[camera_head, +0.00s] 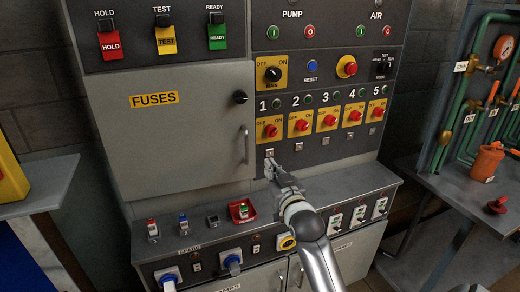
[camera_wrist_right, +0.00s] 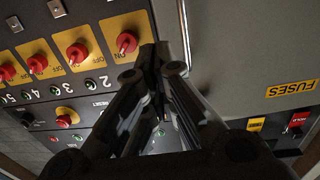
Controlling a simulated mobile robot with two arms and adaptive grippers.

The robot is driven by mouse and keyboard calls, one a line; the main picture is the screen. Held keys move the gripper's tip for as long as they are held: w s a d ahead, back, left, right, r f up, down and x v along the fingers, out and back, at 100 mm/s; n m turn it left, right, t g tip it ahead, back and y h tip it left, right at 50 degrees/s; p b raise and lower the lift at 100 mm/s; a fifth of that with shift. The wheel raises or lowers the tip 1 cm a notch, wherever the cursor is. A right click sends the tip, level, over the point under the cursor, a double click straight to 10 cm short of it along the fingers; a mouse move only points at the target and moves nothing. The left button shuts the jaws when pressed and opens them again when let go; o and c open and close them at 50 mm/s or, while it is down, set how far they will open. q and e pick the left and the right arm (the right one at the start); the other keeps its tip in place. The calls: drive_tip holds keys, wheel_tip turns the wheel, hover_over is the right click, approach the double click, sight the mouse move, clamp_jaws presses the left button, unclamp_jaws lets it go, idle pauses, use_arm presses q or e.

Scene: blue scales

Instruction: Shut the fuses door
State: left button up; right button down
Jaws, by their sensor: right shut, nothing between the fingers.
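The grey fuses door (camera_head: 180,140) has a yellow FUSES label, a black knob (camera_head: 240,97) and a thin metal handle (camera_head: 245,145) near its right edge. It lies flush or nearly flush with the cabinet; I cannot tell whether it is fully shut. In the wrist view the door (camera_wrist_right: 250,60) fills the right side, turned upside down. My right gripper (camera_head: 268,162) is shut and empty, just right of the door's lower right edge, in front of the switch panel. Its shut fingers also show in the wrist view (camera_wrist_right: 155,58). My left gripper is not in view.
Red rotary switches (camera_head: 298,125) on yellow plates are right of the door. A side bench (camera_head: 455,185) with green pipes and an orange canister (camera_head: 487,162) stands right.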

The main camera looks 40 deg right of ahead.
drive_tip(key=p+x, duration=0.2)
drive_tip(key=x, duration=1.1)
drive_tip(key=shift+w+d, duration=0.1)
drive_tip(key=shift+w, duration=0.05)
